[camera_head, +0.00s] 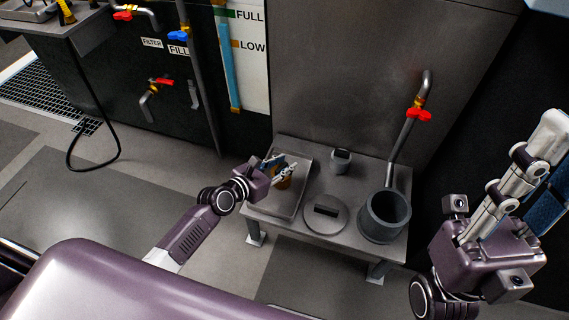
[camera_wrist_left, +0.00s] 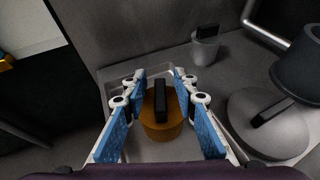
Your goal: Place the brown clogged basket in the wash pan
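The brown basket (camera_head: 281,183) is round with a black upright handle. It appears to stand inside a shallow rectangular metal pan (camera_head: 297,203) on the left of the bench; the basket also shows in the left wrist view (camera_wrist_left: 158,128). My left gripper (camera_wrist_left: 161,92) is open, its blue pads on both sides of the handle with gaps between. In the head view my left gripper (camera_head: 276,166) is over the pan and partly hides the basket. My right gripper (camera_head: 545,165) is at the far right, away from the bench, fingers pointing up; its opening is unclear.
The metal bench (camera_head: 280,226) also bears a small grey container with a black handle (camera_head: 341,160), a round lid (camera_head: 325,215) and a grey pot (camera_head: 385,215). A pipe with a red valve (camera_head: 418,114) hangs above the pot.

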